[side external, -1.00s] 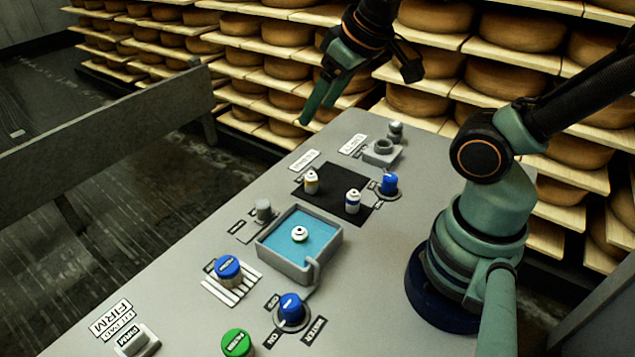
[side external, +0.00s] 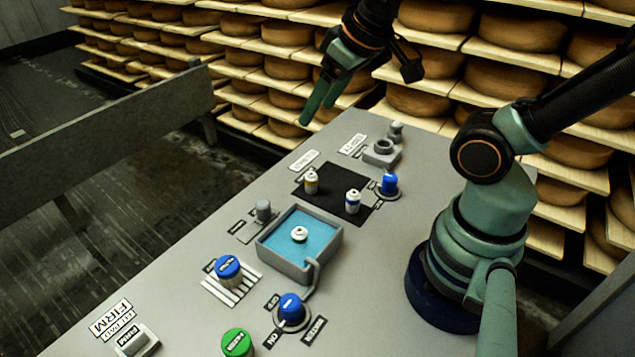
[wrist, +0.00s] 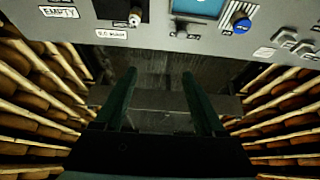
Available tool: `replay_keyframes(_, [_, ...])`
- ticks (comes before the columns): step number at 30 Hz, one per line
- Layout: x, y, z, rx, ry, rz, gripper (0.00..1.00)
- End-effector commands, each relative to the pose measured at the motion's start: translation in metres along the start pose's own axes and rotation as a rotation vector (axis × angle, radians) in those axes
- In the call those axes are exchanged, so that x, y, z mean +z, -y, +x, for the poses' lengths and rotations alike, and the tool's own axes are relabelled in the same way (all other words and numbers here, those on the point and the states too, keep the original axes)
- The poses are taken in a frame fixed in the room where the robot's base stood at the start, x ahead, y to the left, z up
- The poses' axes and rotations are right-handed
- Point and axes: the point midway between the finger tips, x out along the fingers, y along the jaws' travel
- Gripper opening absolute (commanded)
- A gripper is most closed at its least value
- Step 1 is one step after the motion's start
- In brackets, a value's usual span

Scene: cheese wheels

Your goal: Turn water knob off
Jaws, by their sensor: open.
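The water knob (side external: 290,308) is blue and stands upright on the grey panel (side external: 190,335), in front of the basin, with off, on and water labels around it. My gripper (side external: 318,110) is open and empty, high beyond the panel's far left edge and well away from the knob. In the wrist view its two fingers (wrist: 159,75) stand apart over the floor. The water knob is not visible there.
Two bottles (side external: 311,183) (side external: 353,201) stand on a black pad near another blue knob (side external: 389,185). A thin pipe (side external: 314,270) rises at the basin. Cheese shelves (side external: 515,90) line the back.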

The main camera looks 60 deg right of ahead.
Motion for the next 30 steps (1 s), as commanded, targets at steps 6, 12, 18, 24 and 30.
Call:
replay_keyframes(6, [0.007, 0.036, 0.016, -0.063, 0.076, -0.32, 0.72])
replay_keyframes(12, [0.036, 0.108, 0.042, -0.214, 0.192, -0.998, 0.72])
replay_keyframes(18, [0.082, 0.168, 0.06, -0.386, 0.259, -1.647, 0.72])
replay_keyframes(24, [0.114, 0.196, 0.067, -0.503, 0.28, -2.026, 0.72])
replay_keyframes(30, [0.125, 0.201, 0.074, -0.532, 0.286, -2.112, 0.72])
